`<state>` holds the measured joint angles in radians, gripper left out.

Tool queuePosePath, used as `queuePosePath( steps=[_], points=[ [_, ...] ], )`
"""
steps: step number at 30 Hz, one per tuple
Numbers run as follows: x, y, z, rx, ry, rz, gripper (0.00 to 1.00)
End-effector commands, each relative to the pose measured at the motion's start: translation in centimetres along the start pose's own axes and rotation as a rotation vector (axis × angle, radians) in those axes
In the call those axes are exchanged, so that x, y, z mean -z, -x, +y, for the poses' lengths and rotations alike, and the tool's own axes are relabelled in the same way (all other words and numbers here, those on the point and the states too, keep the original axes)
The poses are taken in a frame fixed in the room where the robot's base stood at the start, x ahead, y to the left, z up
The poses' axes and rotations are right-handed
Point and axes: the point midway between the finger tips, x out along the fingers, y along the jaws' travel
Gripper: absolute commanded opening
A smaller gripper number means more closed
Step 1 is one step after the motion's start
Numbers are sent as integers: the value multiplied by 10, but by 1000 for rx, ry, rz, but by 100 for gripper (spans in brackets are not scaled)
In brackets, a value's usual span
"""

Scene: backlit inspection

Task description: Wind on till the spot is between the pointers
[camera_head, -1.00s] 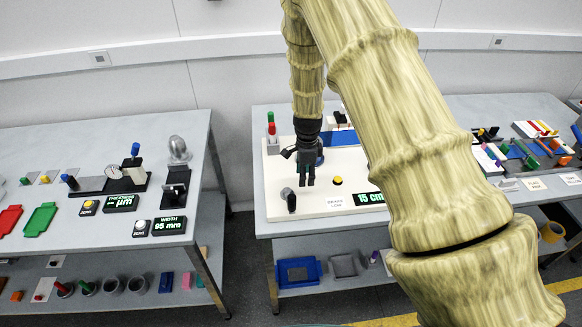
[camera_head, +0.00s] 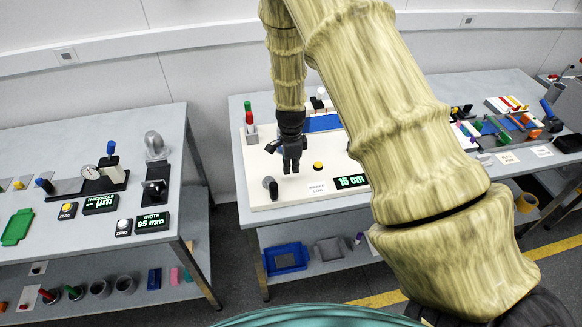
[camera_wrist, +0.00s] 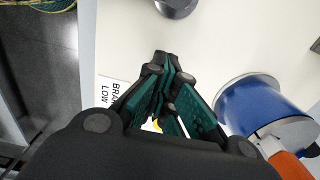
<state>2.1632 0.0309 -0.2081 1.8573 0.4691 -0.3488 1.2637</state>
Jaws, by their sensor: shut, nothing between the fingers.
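My gripper (camera_head: 291,170) is shut and empty, pointing down over the white board (camera_head: 345,186). It also shows in the wrist view (camera_wrist: 163,60), fingers together. A blue drum (camera_wrist: 262,106) with an orange part (camera_wrist: 285,165) lies right of the fingers in the wrist view, apart from them. A blue strip (camera_head: 324,123) lies at the back of the board. A display (camera_head: 351,181) reads 15 cm. A yellow button (camera_head: 318,166) stands right of my gripper. I cannot make out the spot or the pointers.
A dark upright knob (camera_head: 273,190) stands at the board's front left, close to my gripper. Red and green pegs (camera_head: 250,117) stand at its back left. A brake label (camera_head: 317,188) lies at the front. The left table (camera_head: 60,145) holds gauges, beyond a gap.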

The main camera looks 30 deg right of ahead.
Motion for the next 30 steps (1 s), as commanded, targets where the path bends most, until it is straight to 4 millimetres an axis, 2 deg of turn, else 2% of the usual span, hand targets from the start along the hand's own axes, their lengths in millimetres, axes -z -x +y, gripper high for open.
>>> queuePosePath(
  steps=[9,18,30],
  points=[
    [-1,0,0,0,0,0,0],
    [-14,0,0,0,1,0,0],
    [-15,0,0,0,0,0,0]
  ],
)
